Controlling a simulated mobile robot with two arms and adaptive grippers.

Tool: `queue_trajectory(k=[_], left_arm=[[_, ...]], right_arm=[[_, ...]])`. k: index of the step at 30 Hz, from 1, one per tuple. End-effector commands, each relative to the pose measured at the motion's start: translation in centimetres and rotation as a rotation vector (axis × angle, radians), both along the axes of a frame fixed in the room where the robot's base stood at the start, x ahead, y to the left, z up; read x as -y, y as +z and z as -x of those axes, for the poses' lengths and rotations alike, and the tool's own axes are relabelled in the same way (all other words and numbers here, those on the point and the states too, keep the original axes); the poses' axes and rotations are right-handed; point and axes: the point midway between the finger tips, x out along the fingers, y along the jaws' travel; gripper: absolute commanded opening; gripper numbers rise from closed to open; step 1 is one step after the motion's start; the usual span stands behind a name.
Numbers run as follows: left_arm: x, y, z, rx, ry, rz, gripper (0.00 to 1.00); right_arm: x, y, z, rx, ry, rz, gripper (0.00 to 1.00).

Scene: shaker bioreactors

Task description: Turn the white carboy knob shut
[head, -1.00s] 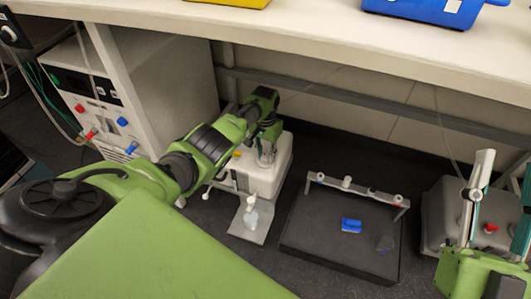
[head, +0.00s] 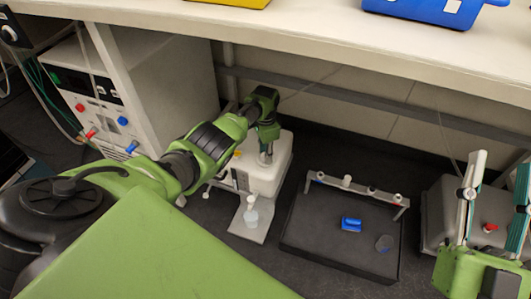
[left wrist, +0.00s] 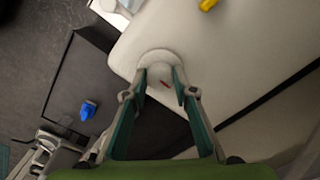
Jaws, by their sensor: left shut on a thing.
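The white carboy (head: 273,181) stands on the floor under the bench. My left gripper (head: 266,160) reaches down onto its top. The left gripper (left wrist: 161,88) is shut on the knob, one finger on each side. In the head view, the gripper hides the knob. My right gripper (head: 503,165) is open and empty at the right edge.
A yellow knob (head: 238,153) is also on the carboy. A small bottle (head: 251,213) stands on a plate in front. A dark shaker platform (head: 325,245) with a blue piece (head: 351,224) lies to the right. The bench (head: 310,42) hangs overhead.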

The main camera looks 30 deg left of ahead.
Motion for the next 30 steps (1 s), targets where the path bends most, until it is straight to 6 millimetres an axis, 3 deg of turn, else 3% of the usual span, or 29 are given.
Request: queue_trajectory(k=[13,14,15,16,30], left_arm=[[0.03,0.08,-0.13,0.004,-0.011,0.000,0.04],[0.04,0.08,-0.13,0.004,-0.011,0.000,0.31],[0.04,0.08,-0.13,0.003,-0.011,0.001,0.41],[0.04,0.07,-0.12,0.003,-0.010,0.001,0.43],[-0.01,0.67,-0.12,0.003,-0.009,0.001,0.43]], right_arm=[[0.02,-0.01,0.00,-0.001,0.000,0.000,0.40],[0.02,-0.01,0.00,-0.001,0.000,0.000,0.40],[0.03,-0.01,0.00,-0.001,-0.001,0.000,0.40],[0.03,-0.01,0.00,-0.001,-0.001,0.000,0.40],[0.05,0.16,0.04,0.003,0.000,0.001,0.40]])
